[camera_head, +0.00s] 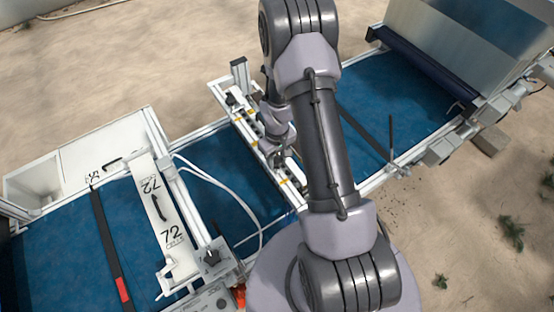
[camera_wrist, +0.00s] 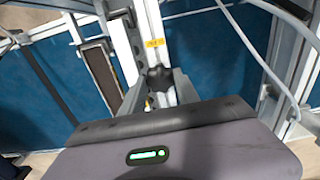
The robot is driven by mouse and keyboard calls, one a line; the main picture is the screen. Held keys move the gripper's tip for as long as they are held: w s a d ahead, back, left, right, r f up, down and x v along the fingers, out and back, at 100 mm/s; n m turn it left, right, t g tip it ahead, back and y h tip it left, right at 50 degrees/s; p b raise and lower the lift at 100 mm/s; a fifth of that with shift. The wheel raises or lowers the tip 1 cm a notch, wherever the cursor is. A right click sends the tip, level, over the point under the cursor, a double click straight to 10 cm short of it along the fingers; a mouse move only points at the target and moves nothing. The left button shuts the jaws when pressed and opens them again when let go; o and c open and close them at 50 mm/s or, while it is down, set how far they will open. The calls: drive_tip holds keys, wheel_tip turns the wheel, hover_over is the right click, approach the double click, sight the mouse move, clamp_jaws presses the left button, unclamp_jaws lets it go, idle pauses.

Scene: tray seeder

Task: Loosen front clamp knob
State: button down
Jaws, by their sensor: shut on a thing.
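The front clamp knob (camera_wrist: 158,76) is a small black lobed knob on a pale metal rail in the wrist view. My gripper (camera_wrist: 160,88) is at the knob, with its grey fingers on either side of it, shut on it. The lower part of the knob is partly hidden by the fingers and the gripper body. In the head view my gripper (camera_head: 283,158) is over the white cross rail, and my arm hides much of it; the gripped knob cannot be made out there.
Blue conveyor belt (camera_head: 205,165) runs under the rail. White hoses (camera_head: 215,182) curve close to the left. A white cross bar marked 72 (camera_head: 172,232) stands further left, with another dark knob (camera_head: 212,257) near its front end. A metal hopper (camera_head: 470,40) stands at upper right.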

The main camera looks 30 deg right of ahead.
drive_tip(key=c, duration=0.9)
unclamp_jaws()
wheel_tip(320, 180, up, 18)
drive_tip(key=b, duration=0.1)
drive_tip(key=shift+f+b, duration=0.25)
drive_tip(key=shift+b, duration=0.05)
